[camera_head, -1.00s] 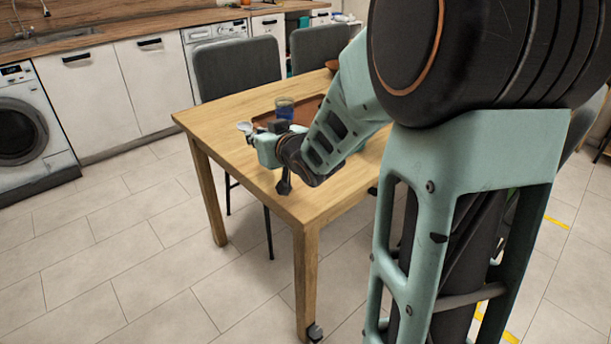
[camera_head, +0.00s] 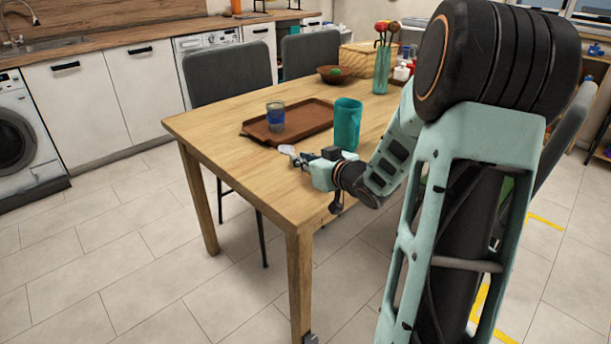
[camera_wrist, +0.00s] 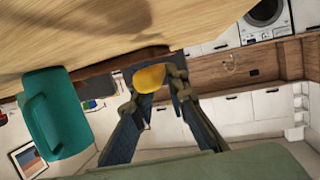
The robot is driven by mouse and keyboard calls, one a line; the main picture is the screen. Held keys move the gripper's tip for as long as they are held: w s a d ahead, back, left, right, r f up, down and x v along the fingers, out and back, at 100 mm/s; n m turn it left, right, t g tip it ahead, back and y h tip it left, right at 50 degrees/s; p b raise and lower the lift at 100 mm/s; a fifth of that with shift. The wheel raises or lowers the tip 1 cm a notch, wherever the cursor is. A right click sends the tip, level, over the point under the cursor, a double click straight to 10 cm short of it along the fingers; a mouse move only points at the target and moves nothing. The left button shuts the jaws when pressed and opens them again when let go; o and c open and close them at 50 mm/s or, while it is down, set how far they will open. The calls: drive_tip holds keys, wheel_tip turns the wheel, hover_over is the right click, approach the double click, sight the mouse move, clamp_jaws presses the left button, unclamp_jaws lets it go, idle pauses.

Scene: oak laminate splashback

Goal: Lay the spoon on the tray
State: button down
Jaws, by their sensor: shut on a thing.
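The spoon (camera_head: 286,149) shows in the head view as a small pale oval at the tip of my gripper (camera_head: 299,159). In the wrist view, a rounded yellow part of the spoon (camera_wrist: 150,78) shows between the fingers of my gripper (camera_wrist: 156,95), which is shut on it. The rest of the spoon is hidden or too small to make out. The brown tray (camera_head: 312,113) lies on the table. My gripper is just in front of the tray's near edge, low over the tabletop; I cannot tell the exact gap.
A blue cup (camera_head: 275,118) stands on the tray's left part. A teal jug (camera_head: 347,124) stands right of the tray, close to my gripper; it also shows in the wrist view (camera_wrist: 70,112). A bowl (camera_head: 336,76) and a utensil vase (camera_head: 382,72) stand farther back. The table's front left is clear.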

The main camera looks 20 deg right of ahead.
sight(305, 179)
drive_tip(key=shift+d+f+b, duration=0.25)
drive_tip(key=shift+f, duration=0.7)
drive_tip(key=shift+d+f+b, duration=0.2)
drive_tip(key=shift+f+b, duration=0.05)
drive_tip(key=shift+f, duration=0.65)
drive_tip(key=shift+f, duration=0.1)
drive_tip(key=shift+f, duration=0.15)
drive_tip(key=c, duration=1.9)
unclamp_jaws()
drive_tip(key=shift+b, duration=0.5)
